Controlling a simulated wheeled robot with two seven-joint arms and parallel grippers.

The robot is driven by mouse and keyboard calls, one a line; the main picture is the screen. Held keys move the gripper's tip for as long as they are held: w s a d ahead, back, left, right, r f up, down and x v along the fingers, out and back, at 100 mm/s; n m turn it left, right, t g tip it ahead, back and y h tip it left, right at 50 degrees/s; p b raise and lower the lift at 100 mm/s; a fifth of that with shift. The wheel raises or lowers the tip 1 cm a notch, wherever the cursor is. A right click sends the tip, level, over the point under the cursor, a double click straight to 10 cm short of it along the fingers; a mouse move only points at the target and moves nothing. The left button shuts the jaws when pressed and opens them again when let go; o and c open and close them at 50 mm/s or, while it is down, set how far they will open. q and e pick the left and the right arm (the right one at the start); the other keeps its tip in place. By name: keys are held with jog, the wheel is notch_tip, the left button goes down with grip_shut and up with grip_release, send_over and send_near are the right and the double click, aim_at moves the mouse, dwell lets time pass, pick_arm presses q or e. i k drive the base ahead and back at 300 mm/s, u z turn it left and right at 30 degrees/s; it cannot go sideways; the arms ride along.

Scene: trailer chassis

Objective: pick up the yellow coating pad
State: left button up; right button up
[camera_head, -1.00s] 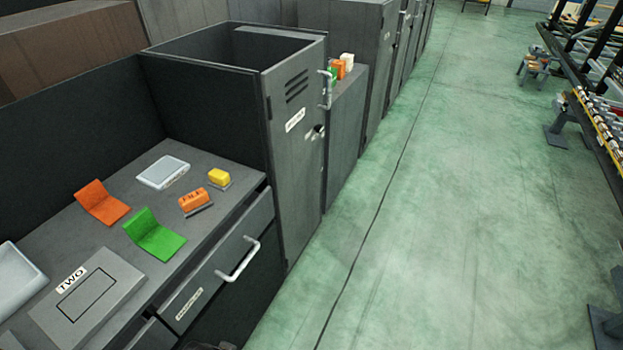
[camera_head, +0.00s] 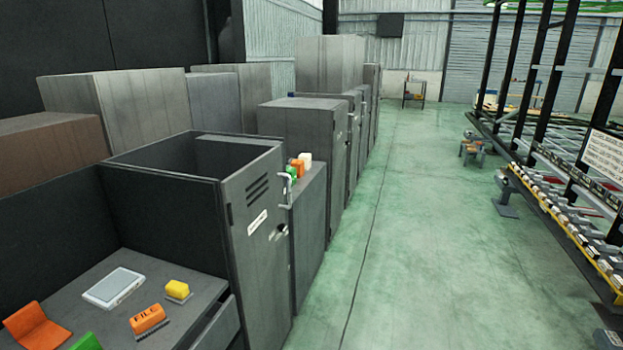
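A small yellow block-shaped pad (camera_head: 177,289) on a thin grey base lies on the grey workbench top (camera_head: 75,287) at the lower left, near the bench's right edge. It is next to an orange block marked FILE (camera_head: 148,318) and right of a white tray-like item (camera_head: 114,287). Neither of my grippers is in view.
An orange bent sheet (camera_head: 36,327) and part of a green one (camera_head: 87,342) lie on the bench. A grey locker (camera_head: 258,250) stands just beyond it. Small coloured blocks sit on a cabinet behind. Green floor (camera_head: 420,240) is clear between the cabinets and a rack at right.

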aim_at(178, 293)
jog(key=u, duration=3.7)
jog(key=k, duration=0.65)
jog(key=z, duration=1.2)
